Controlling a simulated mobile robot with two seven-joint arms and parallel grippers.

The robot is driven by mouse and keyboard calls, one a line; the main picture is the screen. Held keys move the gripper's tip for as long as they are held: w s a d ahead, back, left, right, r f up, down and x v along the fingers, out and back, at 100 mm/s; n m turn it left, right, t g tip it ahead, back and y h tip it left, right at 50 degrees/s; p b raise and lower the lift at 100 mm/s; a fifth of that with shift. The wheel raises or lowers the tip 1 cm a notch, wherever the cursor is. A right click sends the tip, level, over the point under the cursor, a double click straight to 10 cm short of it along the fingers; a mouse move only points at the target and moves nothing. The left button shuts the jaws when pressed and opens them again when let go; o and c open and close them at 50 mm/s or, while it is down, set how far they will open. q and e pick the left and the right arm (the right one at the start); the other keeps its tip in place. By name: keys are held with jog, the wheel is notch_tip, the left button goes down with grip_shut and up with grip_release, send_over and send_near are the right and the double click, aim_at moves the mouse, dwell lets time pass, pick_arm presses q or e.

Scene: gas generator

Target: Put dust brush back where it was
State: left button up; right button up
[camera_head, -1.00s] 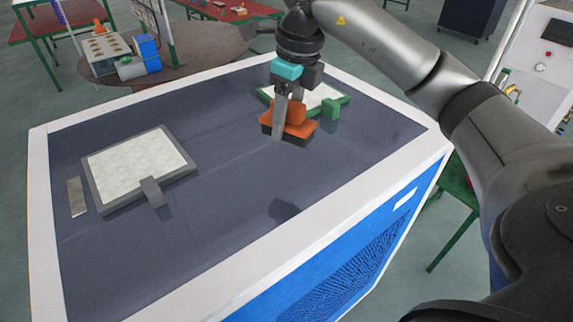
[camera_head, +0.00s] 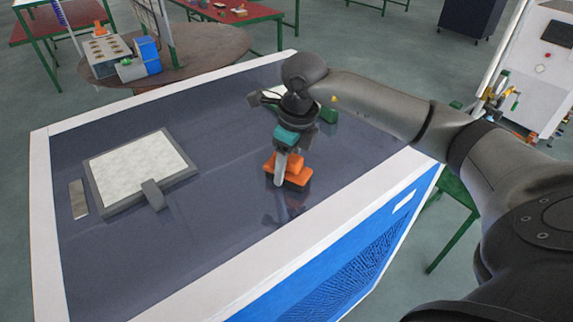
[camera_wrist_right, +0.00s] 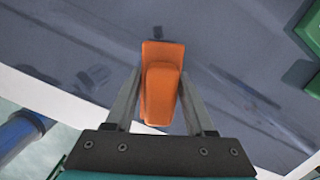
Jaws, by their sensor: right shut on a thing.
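The dust brush (camera_head: 296,172) is orange with a dark underside. My right gripper (camera_head: 283,168) is shut on it and holds it over the right part of the dark table top. In the right wrist view the orange brush (camera_wrist_right: 162,95) sits between the two grey fingers of the right gripper (camera_wrist_right: 163,100). A dark reflection shows below the brush in the head view, and it seems to be a little above the surface. My left gripper is not in view.
The dark table top (camera_head: 215,185) has a white rim. A grey-framed filter panel (camera_head: 140,165) and a small metal plate (camera_head: 78,198) lie at the left. A green-framed panel (camera_head: 328,115) lies behind my right gripper, partly hidden. The middle and front are clear.

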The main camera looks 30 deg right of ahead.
aim_at(295, 158)
jog(key=shift+f, duration=0.1)
jog(key=o, duration=1.3)
jog(key=r, duration=0.4)
jog(key=s+r+b, duration=0.1)
jog(key=r, duration=0.7)
jog(key=shift+s+d+r, duration=0.1)
jog(key=shift+s+d, duration=0.25)
jog(key=shift+d, duration=0.05)
